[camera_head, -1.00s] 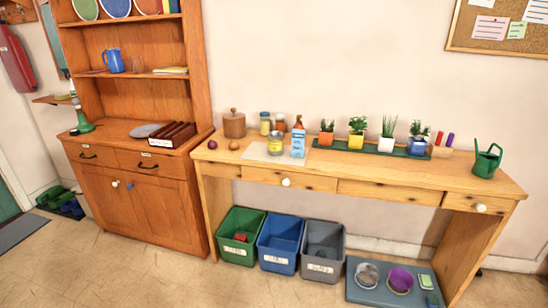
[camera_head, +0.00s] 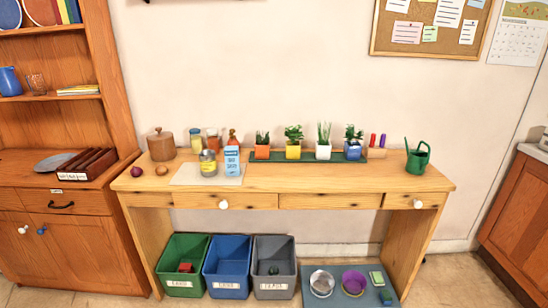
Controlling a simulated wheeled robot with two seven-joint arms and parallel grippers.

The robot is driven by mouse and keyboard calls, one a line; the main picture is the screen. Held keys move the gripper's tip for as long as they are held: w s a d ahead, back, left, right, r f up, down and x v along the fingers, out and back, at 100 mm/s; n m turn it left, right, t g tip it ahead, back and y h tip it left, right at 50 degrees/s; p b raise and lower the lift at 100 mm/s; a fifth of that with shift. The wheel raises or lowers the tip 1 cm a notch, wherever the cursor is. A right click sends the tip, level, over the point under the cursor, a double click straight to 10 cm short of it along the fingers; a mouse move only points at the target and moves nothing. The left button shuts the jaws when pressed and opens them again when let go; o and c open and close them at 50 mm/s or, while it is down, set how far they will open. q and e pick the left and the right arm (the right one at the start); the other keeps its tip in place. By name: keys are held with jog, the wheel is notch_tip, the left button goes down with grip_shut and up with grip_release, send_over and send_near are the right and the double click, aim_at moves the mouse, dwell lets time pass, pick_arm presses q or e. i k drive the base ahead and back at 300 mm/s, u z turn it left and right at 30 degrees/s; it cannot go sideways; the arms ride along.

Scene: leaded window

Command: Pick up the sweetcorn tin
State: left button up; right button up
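A small tin with a yellowish label and a silvery top, which looks like the sweetcorn tin (camera_head: 208,163), stands upright on a pale mat (camera_head: 190,177) near the left end of the wooden table (camera_head: 320,180). A blue and white carton (camera_head: 232,161) stands just right of it. Jars stand behind it. The label is too small to read. Neither of my grippers is in view.
A wooden canister (camera_head: 161,145), an onion (camera_head: 137,172) and a brown egg-like item (camera_head: 161,170) are left of the mat. Potted plants stand on a green tray (camera_head: 273,156), with a watering can (camera_head: 417,158) at right. Bins (camera_head: 227,265) stand below. The table's front right is clear.

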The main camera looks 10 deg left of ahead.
aim_at(207, 159)
jog(key=z, duration=0.85)
jog(key=i, duration=1.75)
jog(key=u, duration=0.25)
